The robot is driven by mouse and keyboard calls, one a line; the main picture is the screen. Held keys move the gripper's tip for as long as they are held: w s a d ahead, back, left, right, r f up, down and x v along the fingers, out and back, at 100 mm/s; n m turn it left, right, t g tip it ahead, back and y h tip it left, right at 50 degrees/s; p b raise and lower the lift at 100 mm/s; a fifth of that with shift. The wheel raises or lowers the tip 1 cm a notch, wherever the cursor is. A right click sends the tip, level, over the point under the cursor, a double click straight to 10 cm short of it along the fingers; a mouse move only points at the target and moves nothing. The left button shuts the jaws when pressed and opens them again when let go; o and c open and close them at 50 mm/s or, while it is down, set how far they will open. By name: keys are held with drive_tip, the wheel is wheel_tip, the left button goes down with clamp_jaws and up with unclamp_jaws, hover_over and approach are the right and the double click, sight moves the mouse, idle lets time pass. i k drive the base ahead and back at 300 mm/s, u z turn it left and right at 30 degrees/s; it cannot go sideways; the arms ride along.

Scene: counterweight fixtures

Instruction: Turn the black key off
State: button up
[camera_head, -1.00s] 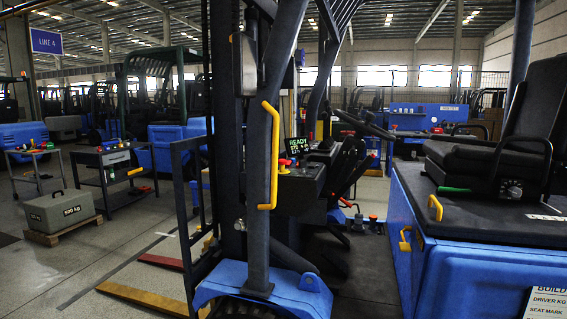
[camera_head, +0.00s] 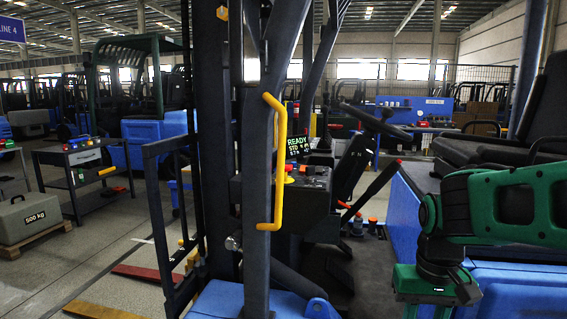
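The black key is too small or too dark to make out in the head view. The forklift's dark dash console (camera_head: 312,181) stands behind the front post, with a red button (camera_head: 287,164) on top and a small lit display (camera_head: 298,143) reading READY. My green and black arm (camera_head: 505,205) reaches in from the right and bends down at its black joint, well to the right of the console. The fingers of my gripper do not show; the arm's end runs out at the bottom edge.
A blue-grey post with a yellow handle (camera_head: 279,200) stands in front of the console's left side. Black levers marked F, N and a red-topped lever (camera_head: 372,192) rise right of the console. A black seat (camera_head: 490,145) is at far right. A 500 kg block (camera_head: 30,216) sits at left.

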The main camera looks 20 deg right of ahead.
sight(310, 170)
drive_tip(key=z, duration=0.3)
drive_tip(key=i, duration=0.9)
drive_tip(key=z, duration=0.45)
